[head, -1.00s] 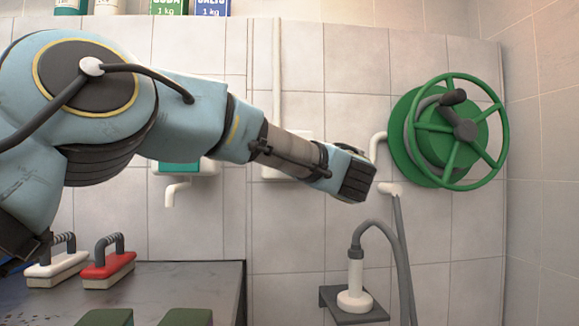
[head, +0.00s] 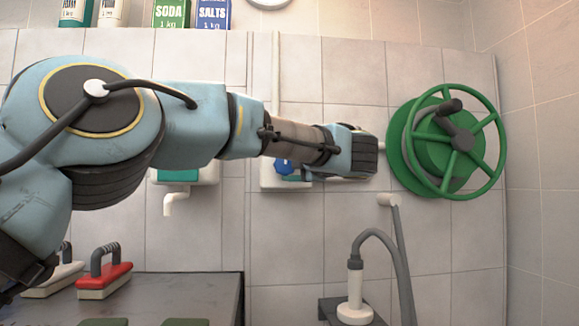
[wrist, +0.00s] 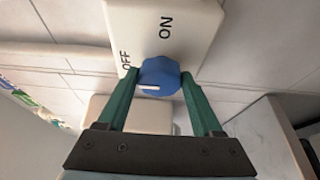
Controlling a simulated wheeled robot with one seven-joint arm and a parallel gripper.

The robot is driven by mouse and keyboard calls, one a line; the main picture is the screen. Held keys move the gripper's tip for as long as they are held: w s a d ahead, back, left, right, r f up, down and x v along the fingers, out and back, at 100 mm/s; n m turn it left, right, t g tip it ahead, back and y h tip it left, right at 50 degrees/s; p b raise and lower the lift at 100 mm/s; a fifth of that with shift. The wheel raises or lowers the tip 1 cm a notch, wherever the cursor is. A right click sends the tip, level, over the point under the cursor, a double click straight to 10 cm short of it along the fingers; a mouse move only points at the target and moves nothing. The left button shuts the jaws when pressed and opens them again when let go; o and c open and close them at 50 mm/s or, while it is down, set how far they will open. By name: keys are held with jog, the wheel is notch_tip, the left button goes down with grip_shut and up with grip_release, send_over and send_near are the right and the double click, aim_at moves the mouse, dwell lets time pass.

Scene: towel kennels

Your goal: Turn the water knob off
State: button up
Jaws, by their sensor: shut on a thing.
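The blue water knob (wrist: 160,73) sits on a white box (wrist: 190,30) marked OFF and ON. My gripper (wrist: 158,77) is shut on the knob, with one green finger on each side of it. A white mark on the knob faces the lower left in the wrist view, on the side of the OFF label (wrist: 126,60) and away from the ON label (wrist: 165,27). In the head view the knob (head: 284,165) shows on the box (head: 266,180) below my forearm; my wrist hides part of the box.
A green hose reel (head: 440,150) is on the wall right of my wrist. A shower head (head: 355,290) stands on a dark shelf below. A white spout (head: 175,203) is at the left. Red (head: 104,280) and white (head: 55,278) brushes lie on the dark table.

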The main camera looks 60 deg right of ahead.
dwell(0.3)
jog(key=o, duration=1.3)
jog(key=shift+o, duration=0.2)
jog(key=b+v, duration=0.1)
jog(key=v, duration=0.9)
jog(key=shift+s+a, duration=0.25)
jog(key=shift+s, duration=0.05)
